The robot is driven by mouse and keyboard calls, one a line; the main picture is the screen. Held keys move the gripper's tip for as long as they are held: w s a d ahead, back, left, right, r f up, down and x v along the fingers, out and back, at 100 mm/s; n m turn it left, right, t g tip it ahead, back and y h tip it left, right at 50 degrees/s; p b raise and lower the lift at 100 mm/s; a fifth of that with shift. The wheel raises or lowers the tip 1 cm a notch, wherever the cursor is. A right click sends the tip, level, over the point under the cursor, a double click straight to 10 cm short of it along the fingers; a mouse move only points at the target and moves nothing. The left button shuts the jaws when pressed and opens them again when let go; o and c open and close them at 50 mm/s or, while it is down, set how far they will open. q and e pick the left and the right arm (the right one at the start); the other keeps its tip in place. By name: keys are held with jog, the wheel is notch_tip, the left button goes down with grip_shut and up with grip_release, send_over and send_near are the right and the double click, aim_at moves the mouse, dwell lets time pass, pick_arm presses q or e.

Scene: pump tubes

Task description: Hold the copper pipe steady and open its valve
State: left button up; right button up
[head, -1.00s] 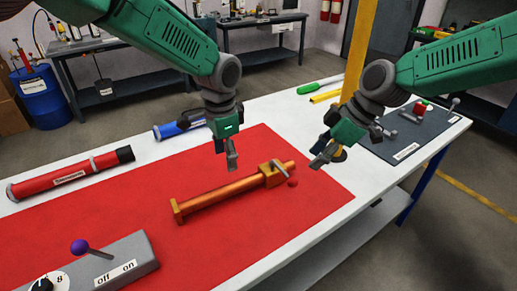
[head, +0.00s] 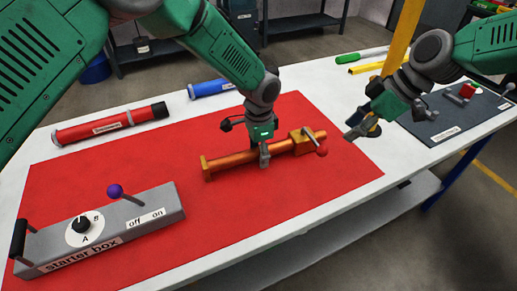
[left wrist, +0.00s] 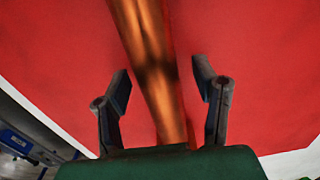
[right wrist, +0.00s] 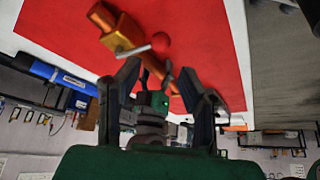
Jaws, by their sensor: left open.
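The copper pipe (head: 228,164) lies on the red mat (head: 110,165). Its valve block (head: 303,139) is at the right end, with a grey lever (head: 312,137) and a red knob (head: 322,151). My left gripper (head: 264,158) is down at the middle of the pipe. In the left wrist view, its open fingers (left wrist: 161,72) stand either side of the pipe (left wrist: 152,75), with gaps. My right gripper (head: 352,130) is open and empty, right of the valve and apart from it. The right wrist view shows the knob (right wrist: 160,42) beyond its parted fingers (right wrist: 160,78).
A grey starter box (head: 100,232) stands front left. A red cylinder (head: 110,126) and a blue cylinder (head: 208,88) lie behind the mat. A dark panel (head: 440,125) with levers is at the right, near a yellow post (head: 404,30).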

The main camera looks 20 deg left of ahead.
pick_arm(q)
jog(key=shift+d, duration=0.1)
jog(key=shift+c, duration=0.4)
